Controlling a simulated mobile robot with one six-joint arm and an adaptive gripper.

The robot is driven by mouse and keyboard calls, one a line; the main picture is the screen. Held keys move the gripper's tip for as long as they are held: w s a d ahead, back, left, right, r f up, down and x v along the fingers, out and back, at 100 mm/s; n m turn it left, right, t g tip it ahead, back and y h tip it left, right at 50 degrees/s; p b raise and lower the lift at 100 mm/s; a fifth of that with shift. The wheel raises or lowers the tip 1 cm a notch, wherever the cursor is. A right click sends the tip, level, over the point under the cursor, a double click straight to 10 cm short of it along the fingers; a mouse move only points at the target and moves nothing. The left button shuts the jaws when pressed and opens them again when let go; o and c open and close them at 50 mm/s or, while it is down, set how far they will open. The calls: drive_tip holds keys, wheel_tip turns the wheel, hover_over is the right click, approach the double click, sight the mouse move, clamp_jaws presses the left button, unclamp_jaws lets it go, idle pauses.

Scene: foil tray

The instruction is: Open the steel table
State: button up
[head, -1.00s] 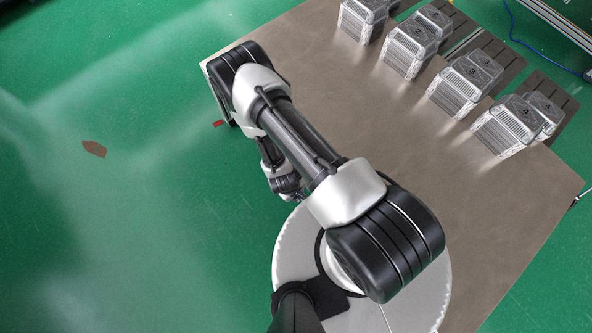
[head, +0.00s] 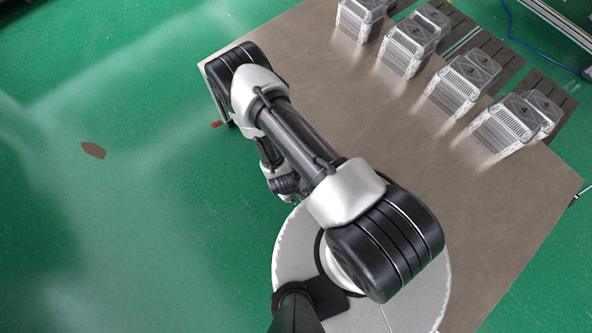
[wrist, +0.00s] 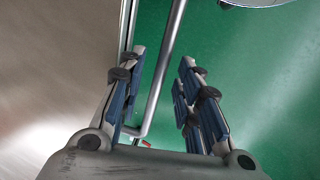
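The steel table (head: 500,225) has a wide brown-grey top in the head view, running from upper left to lower right. In the wrist view its steel face (wrist: 50,60) fills the left side. A round metal bar handle (wrist: 163,80) runs along that face and bends back toward it near the bottom. My gripper (wrist: 162,58) is open, with the bar between its two fingers in the picture. The left finger is nearer the table face. I see a gap beside the right finger; contact is not clear on the left.
Several clear-grey ribbed boxes (head: 505,125) stand along the table's far edge. A small red piece (head: 217,124) shows by the table's left edge. Green floor (head: 110,220) lies open to the left, with a brown patch (head: 93,150) on it.

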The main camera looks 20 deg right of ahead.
wheel_tip(320, 180, up, 12)
drive_tip(key=a, duration=0.2)
drive_tip(key=shift+s, duration=0.45)
drive_tip(key=shift+f, duration=0.1)
